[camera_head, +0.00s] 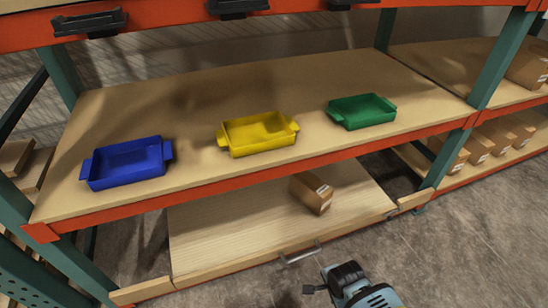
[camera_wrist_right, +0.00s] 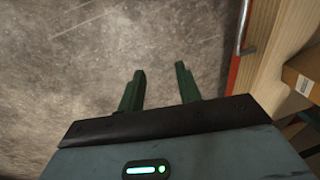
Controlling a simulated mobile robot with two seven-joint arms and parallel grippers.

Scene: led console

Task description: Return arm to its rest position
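My right gripper (camera_wrist_right: 160,68) shows in the right wrist view with its two dark green fingers apart and nothing between them. Bare concrete floor lies behind the fingers. In the head view, part of my arm (camera_head: 362,290) shows at the bottom edge, in front of the shelf and right of a metal handle (camera_head: 300,253); the fingers cannot be made out clearly there. The handle also shows in the right wrist view (camera_wrist_right: 246,30), to the right of the fingers and apart from them. My left gripper is in neither view.
Empty blue (camera_head: 127,163), yellow (camera_head: 257,133) and green (camera_head: 362,111) trays stand on the upper shelf (camera_head: 200,170). A cardboard box (camera_head: 311,193) sits on the lower wooden board (camera_head: 235,235). Black units (camera_head: 90,23) hang along the top beam. Open floor (camera_head: 480,240) lies at right.

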